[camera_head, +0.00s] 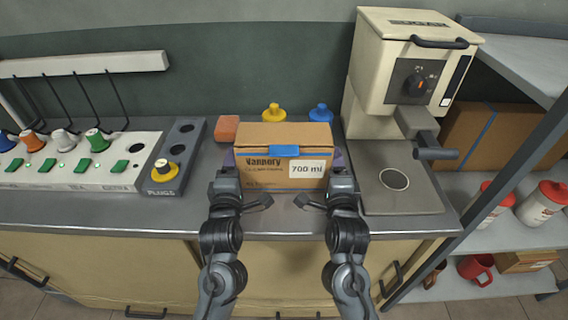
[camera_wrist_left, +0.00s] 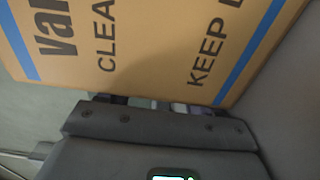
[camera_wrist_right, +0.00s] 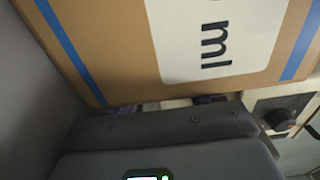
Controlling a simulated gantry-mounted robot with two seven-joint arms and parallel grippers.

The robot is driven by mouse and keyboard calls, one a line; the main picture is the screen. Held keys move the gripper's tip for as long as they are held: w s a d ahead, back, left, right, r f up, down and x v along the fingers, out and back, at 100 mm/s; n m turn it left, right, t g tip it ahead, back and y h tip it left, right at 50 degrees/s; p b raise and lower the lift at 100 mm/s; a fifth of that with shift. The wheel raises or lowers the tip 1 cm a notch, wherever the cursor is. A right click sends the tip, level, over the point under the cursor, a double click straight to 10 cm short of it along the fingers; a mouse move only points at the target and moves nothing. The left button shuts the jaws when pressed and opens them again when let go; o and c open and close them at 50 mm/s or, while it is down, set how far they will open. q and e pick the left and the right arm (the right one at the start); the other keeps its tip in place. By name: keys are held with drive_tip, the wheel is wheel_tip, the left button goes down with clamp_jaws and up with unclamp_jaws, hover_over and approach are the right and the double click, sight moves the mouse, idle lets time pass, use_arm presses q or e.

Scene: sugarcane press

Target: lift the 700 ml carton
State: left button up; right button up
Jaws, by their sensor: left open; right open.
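The 700 ml carton (camera_head: 262,172) is a brown box with blue tape and a white "700 ml" label, standing on the grey counter in the middle of the head view. My left gripper (camera_head: 241,201) is at the carton's left front corner, and my right gripper (camera_head: 325,201) is at its right front corner. Both are open. In the left wrist view the carton's printed face (camera_wrist_left: 140,50) fills the top. In the right wrist view the carton's label (camera_wrist_right: 215,40) is close. The wrist views hide most of the fingers, and I cannot tell whether they touch the carton.
A cream press machine (camera_head: 410,75) with a drip plate (camera_head: 400,200) stands right of the carton. A plug panel (camera_head: 75,160) is at left. A yellow plug (camera_head: 273,112), a blue plug (camera_head: 321,112) and a reddish block (camera_head: 227,128) lie behind. Shelves (camera_head: 520,220) are at far right.

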use_arm(q)
drive_tip(key=shift+w, duration=0.1)
use_arm(e)
drive_tip(key=shift+w, duration=0.1)
use_arm(q)
drive_tip(key=shift+d, duration=0.1)
use_arm(e)
drive_tip(key=shift+a, duration=0.1)
use_arm(q)
drive_tip(key=shift+d, duration=0.3)
use_arm(e)
drive_tip(key=shift+a, duration=0.3)
